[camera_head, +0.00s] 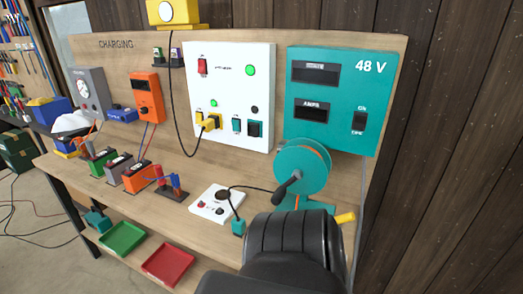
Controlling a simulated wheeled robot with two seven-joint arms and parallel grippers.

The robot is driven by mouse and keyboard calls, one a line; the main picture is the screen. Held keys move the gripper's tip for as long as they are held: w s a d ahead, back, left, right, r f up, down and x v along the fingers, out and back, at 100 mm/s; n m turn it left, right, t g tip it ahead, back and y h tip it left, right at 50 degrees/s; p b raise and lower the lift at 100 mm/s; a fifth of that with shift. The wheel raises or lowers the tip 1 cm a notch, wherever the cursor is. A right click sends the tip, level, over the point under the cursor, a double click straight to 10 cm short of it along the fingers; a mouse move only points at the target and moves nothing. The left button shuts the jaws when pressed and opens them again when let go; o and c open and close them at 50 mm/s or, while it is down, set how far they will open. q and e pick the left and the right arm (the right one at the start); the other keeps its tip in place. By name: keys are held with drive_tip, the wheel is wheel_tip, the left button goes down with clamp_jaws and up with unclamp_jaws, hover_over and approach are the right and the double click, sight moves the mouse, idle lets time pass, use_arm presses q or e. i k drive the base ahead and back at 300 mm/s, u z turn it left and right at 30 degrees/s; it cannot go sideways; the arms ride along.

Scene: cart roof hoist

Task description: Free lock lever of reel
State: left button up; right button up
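The teal reel (303,170) stands on the right part of the workbench, with an orange edge showing on its drum. A black handle (287,186) sticks out at its front left. A yellow lever (345,218) sticks out at the right of the reel's teal base (318,206); it looks like the lock lever, and its inner end is hidden. A black part of my own arm fills the bottom centre and covers the lower front of the reel's base. Neither gripper's fingers show, so I cannot see any contact with the lever.
A white socket plate (214,206) with a black cable and teal plug (239,228) lies left of the reel. Behind stand a white panel (232,80) and a teal 48 V box (345,75). Batteries (138,177) line the bench's left; green (122,238) and red (168,264) trays sit below.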

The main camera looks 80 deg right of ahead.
sight(345, 218)
drive_tip(key=u, duration=0.65)
drive_tip(key=k, duration=2.8)
drive_tip(key=z, duration=1.2)
drive_tip(key=i, duration=1.05)
